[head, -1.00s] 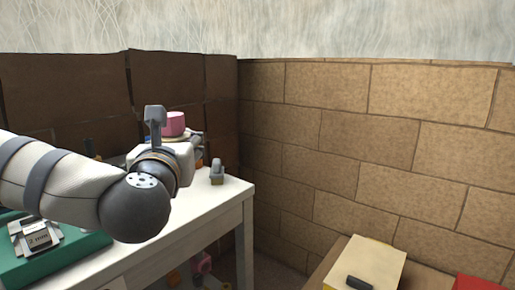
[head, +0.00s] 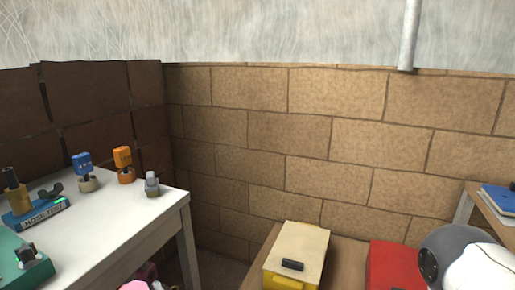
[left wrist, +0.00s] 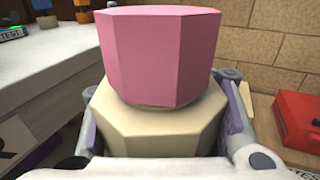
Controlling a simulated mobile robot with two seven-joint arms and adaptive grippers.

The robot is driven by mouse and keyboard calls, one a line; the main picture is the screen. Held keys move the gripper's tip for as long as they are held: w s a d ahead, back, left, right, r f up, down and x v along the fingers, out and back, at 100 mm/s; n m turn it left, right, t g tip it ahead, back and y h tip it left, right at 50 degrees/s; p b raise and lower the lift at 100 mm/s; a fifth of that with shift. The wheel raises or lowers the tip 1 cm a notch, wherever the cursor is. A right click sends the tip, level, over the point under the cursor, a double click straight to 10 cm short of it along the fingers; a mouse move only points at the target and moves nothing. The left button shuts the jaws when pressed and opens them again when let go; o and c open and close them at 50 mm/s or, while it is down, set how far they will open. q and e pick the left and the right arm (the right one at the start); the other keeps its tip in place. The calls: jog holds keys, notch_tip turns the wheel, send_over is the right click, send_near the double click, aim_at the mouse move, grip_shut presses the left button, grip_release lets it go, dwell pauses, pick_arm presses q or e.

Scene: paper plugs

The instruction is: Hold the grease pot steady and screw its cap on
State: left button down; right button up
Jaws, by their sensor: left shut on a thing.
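In the left wrist view, my left gripper (left wrist: 164,128) is shut on the cream, many-sided grease pot (left wrist: 150,138), one finger on each side. The pink, faceted cap (left wrist: 163,58) sits upright on top of the pot. A narrow pale strip shows beneath the cap. I cannot tell how far its thread is engaged. A grey and white part of my arm shows at the right of the head view, but my right gripper is not in view.
The white table (head: 125,222) at left holds a blue-topped item (head: 82,160), an orange-topped item (head: 123,158), a small grey piece (head: 152,184) and a green case (head: 20,268). A cream and yellow box (head: 298,250) and a red box (head: 395,265) stand lower right. Brick-patterned walls close the corner.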

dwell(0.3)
pick_arm(q)
jog(key=s+d+f+m+g+h, duration=0.1)
jog(key=d+m+g+h, duration=0.3)
jog(key=d+m+h, duration=0.4)
jog(key=d+f+h, duration=0.1)
jog(key=d+h, duration=0.2)
jog(key=d, duration=0.1)
jog(key=shift+s+d+h, duration=0.3)
jog(key=shift+s+d, duration=0.05)
